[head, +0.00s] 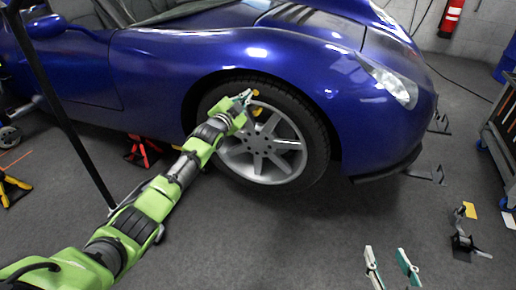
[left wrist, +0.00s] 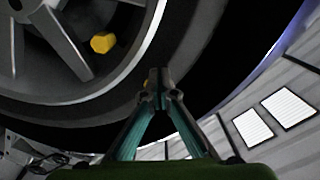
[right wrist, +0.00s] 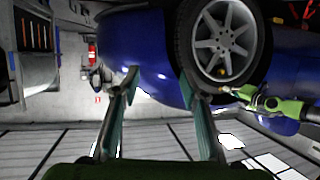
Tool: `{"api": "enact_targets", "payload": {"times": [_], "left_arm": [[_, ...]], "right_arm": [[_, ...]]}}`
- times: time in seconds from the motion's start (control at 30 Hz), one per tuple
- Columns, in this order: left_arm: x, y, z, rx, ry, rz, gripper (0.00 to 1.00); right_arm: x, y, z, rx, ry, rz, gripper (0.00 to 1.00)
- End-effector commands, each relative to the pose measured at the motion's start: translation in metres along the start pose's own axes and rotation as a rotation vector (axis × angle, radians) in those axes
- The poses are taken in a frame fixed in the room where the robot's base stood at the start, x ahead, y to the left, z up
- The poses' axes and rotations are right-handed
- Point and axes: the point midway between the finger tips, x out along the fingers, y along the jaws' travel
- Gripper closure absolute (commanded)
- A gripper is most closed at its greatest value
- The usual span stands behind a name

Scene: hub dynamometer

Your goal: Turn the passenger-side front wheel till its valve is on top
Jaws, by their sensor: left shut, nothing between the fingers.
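The front wheel (head: 262,145) of the blue car has a silver multi-spoke rim and a black tyre. A yellow cap, which looks like the valve, (head: 257,112) is at the upper left of the rim, partly beside my gripper. It shows larger in the left wrist view (left wrist: 103,42) inside the rim, and small in the right wrist view (right wrist: 221,72). My left gripper (head: 246,97) is shut and empty at the wheel's upper left; its tips (left wrist: 158,80) lie over the tyre, apart from the cap in the picture. Whether they touch rubber I cannot tell. My right gripper (head: 390,252) is open and empty, low and away from the wheel.
The blue car body (head: 200,60) arches closely over the wheel. A red jack stand (head: 143,150) is under the car, and a yellow one (head: 12,188) is at the far left. A tool cabinet (head: 500,130) stands right. Grey floor in front is mostly clear.

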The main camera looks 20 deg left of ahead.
Motion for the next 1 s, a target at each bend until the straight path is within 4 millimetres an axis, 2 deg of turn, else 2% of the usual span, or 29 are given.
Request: {"api": "enact_targets", "payload": {"times": [0.5, 1.0], "left_arm": [[0.005, -0.006, 0.007, 0.000, -0.002, -0.001, 1.00], [0.005, -0.008, 0.006, 0.000, 0.002, -0.001, 1.00]], "right_arm": [[0.002, -0.002, -0.032, -0.002, 0.140, -0.005, 0.60], [0.002, -0.003, -0.031, 0.002, 0.131, -0.007, 0.60]]}}
